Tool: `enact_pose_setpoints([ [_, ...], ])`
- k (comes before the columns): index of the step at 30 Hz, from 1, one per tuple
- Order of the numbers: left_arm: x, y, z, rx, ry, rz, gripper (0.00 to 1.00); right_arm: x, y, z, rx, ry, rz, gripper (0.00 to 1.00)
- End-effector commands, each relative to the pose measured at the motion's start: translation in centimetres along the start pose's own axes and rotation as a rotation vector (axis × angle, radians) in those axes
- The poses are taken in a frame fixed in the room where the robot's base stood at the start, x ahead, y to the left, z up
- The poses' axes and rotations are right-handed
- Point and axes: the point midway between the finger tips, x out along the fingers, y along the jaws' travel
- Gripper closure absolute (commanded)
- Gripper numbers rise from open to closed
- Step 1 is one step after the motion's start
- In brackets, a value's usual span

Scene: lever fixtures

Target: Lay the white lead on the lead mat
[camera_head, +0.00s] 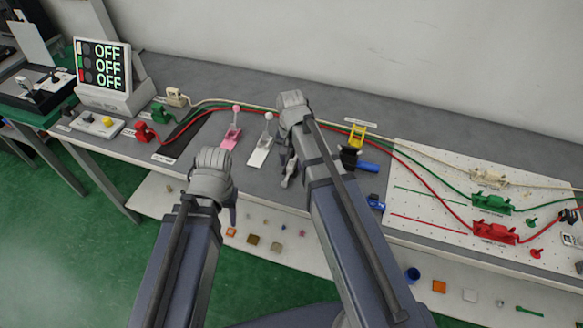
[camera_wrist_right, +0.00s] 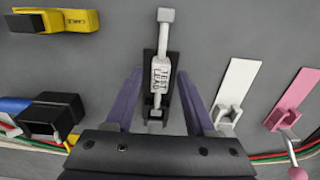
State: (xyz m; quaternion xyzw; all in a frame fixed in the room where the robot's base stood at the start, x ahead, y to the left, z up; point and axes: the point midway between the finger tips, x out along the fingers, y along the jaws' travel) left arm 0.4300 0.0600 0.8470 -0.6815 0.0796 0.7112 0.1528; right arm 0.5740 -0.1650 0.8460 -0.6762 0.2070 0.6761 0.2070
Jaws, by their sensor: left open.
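The white lead (camera_head: 240,104) is a cream cable along the back of the bench. It runs from a cream plug (camera_head: 177,97) at the left to a cream connector (camera_head: 490,178) on the white pegboard. A dark patch (camera_head: 186,134) lies near the left plugs, with the red and green leads crossing it; I cannot tell for sure whether it is the lead mat. My left gripper (camera_head: 232,212) is open and empty over the bench's front edge. My right gripper (camera_wrist_right: 160,105) is open, its fingers apart on either side of a grey lever (camera_wrist_right: 159,70). Neither gripper touches the white lead.
A pink lever (camera_head: 231,135) and a white lever (camera_head: 262,145) stand mid-bench. A yellow fixture (camera_head: 357,132) and a black-and-blue one (camera_head: 367,166) are right of my right arm. The display (camera_head: 103,70) at the left reads OFF on three rows.

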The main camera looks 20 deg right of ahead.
Motion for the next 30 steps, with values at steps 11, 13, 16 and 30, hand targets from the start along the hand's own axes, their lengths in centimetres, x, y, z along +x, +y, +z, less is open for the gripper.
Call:
enact_pose_setpoints([
  [11,0.00,0.00,0.00,0.000,0.000,0.000,0.50,0.00,0.01,-0.01,0.000,0.000,0.000,0.89],
  [13,0.00,0.00,0.00,0.000,0.000,0.000,0.50,0.00,0.01,-0.01,0.000,0.000,0.000,0.97],
  [16,0.00,0.00,0.00,0.000,0.000,0.000,0.50,0.00,0.01,-0.01,0.000,0.000,0.000,1.00],
  [30,-0.20,-0.02,0.01,0.000,0.000,0.000,0.50,-0.20,0.00,0.00,0.000,0.000,0.000,1.00],
])
